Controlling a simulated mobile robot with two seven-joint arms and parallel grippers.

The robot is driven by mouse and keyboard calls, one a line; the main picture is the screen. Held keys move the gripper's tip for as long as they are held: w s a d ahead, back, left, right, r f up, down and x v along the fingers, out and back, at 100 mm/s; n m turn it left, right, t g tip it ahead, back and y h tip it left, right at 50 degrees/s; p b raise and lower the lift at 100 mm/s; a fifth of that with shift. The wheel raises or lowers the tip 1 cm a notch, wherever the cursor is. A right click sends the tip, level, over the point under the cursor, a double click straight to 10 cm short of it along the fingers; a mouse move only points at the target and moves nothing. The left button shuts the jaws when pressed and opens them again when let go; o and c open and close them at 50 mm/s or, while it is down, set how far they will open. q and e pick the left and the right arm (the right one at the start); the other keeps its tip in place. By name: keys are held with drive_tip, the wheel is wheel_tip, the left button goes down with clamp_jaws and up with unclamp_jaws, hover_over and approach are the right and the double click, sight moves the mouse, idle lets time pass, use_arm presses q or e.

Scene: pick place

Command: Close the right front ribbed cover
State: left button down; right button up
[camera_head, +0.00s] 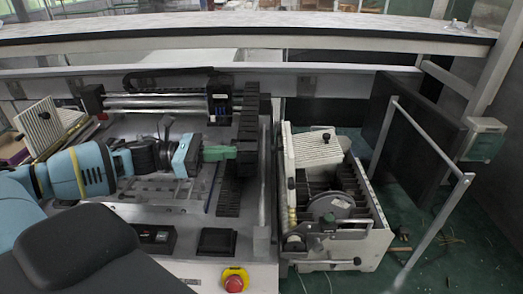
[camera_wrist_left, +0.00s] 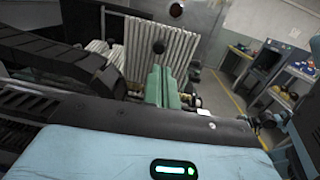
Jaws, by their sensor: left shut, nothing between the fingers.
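A pale ribbed cover (camera_head: 313,150) with a black knob (camera_head: 326,137) sits over the back of the open box on the right machine. A narrow upright ribbed panel (camera_head: 289,160) stands at its left edge; I cannot tell which of these is the right front cover. In the left wrist view a ribbed cover (camera_wrist_left: 186,47) with a dark round knob (camera_wrist_left: 158,46) stands upright beyond my fingers. My left gripper (camera_head: 234,153) has green fingers, shut and empty, left of the box and apart from the covers; it also shows in the wrist view (camera_wrist_left: 160,86). My right gripper is not in view.
The open box (camera_head: 370,235) holds dark slats and a grey disc (camera_head: 328,207). A dark cable chain (camera_head: 229,190) runs below my left gripper. A metal rail (camera_head: 433,140) and dark panel (camera_head: 400,120) stand right. A red button (camera_head: 234,283) is in front.

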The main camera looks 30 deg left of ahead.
use_arm(q)
drive_tip(key=b+x, duration=0.2)
drive_tip(key=x, duration=0.5)
drive_tip(key=shift+d, duration=0.2)
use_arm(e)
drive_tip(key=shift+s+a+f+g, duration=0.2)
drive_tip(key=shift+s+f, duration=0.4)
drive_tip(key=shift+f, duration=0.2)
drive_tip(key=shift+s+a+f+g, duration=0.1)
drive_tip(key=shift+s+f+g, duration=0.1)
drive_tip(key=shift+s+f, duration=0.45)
use_arm(q)
drive_tip(key=shift+w+r, duration=0.1)
drive_tip(key=shift+w, duration=0.1)
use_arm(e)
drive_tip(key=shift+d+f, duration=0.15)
